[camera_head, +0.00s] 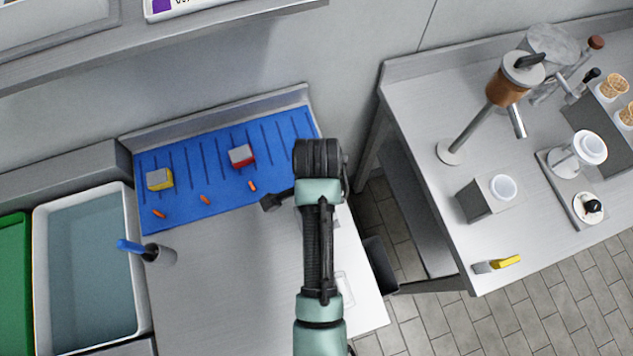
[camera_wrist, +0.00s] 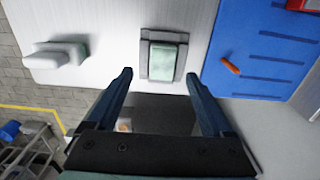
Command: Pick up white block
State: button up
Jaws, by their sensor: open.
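In the wrist view, a pale, slightly greenish-white block (camera_wrist: 163,62) lies in a grey rectangular frame (camera_wrist: 144,58) on the light counter. A second whitish, raised piece (camera_wrist: 55,55) lies further left on the same counter; I cannot tell which is the white block. My gripper (camera_wrist: 159,76) is open, with its two dark fingers apart and nothing between them. The framed block appears ahead of the fingertips, roughly centred between them, with no clear contact. In the head view my arm covers much of this area, and the fingertips cannot be made out clearly.
A blue mat (camera_head: 215,175) holds a yellow block (camera_head: 159,183), a red block (camera_head: 242,161) and several small orange pieces. A separate counter (camera_head: 410,110) with equipment stands right, across a floor gap.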

jog(key=shift+w+f+p, duration=0.15)
jog(key=shift+f+p, duration=0.35)
jog(key=shift+f, duration=2.05)
jog(key=c, duration=1.3)
grip_shut()
jog(key=shift+r, duration=0.15)
